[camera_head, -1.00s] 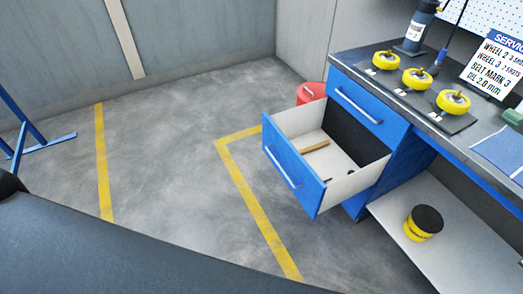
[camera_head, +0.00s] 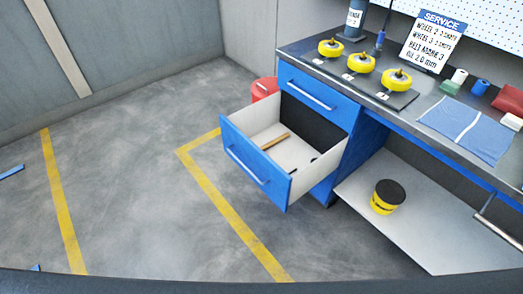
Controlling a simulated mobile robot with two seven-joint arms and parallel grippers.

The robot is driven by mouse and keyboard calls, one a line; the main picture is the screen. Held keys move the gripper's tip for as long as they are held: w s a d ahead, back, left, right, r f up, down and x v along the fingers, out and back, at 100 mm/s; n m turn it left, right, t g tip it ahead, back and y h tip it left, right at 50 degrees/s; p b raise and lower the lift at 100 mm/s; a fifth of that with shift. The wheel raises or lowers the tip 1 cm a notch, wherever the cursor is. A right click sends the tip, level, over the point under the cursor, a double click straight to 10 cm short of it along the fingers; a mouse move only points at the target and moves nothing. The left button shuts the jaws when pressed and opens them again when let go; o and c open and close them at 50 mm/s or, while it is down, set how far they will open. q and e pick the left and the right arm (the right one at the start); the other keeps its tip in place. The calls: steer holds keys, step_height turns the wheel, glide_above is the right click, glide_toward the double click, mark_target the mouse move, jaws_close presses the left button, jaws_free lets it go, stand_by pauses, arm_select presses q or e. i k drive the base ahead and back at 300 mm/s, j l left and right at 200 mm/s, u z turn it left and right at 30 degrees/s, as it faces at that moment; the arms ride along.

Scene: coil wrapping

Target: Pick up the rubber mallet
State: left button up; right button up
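A wooden handle (camera_head: 274,141), which may be the rubber mallet's, lies inside the open lower drawer (camera_head: 252,172) of the blue workbench. I cannot make out a mallet head; a small dark bit (camera_head: 314,160) shows near the drawer's right wall, and part of the drawer floor is hidden by the front panel. Neither of my grippers is in view.
The workbench top (camera_head: 440,98) carries yellow wheels (camera_head: 362,63) on a dark mat, a service sign (camera_head: 433,40) and a blue cloth (camera_head: 467,130). A yellow-and-black tub (camera_head: 387,197) stands on the low shelf (camera_head: 371,228). A red bin (camera_head: 264,88) is behind the drawer.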

mark_target(266, 146)
steer(key=z, duration=1.05)
steer(key=i+j+z, duration=0.15)
steer(key=j+z, duration=0.15)
steer(key=z, duration=0.2)
steer(key=i+j+z, duration=0.1)
steer(key=j+z, duration=0.25)
steer(key=z, duration=0.15)
steer(key=j+z, duration=0.25)
steer(key=j, duration=0.2)
steer(key=j+z, duration=0.25)
steer(key=j, duration=0.2)
steer(key=j+z, duration=0.2)
steer(key=j, duration=1.35)
steer(key=k+j, duration=0.15)
steer(key=j, duration=0.5)
steer(key=k, duration=0.2)
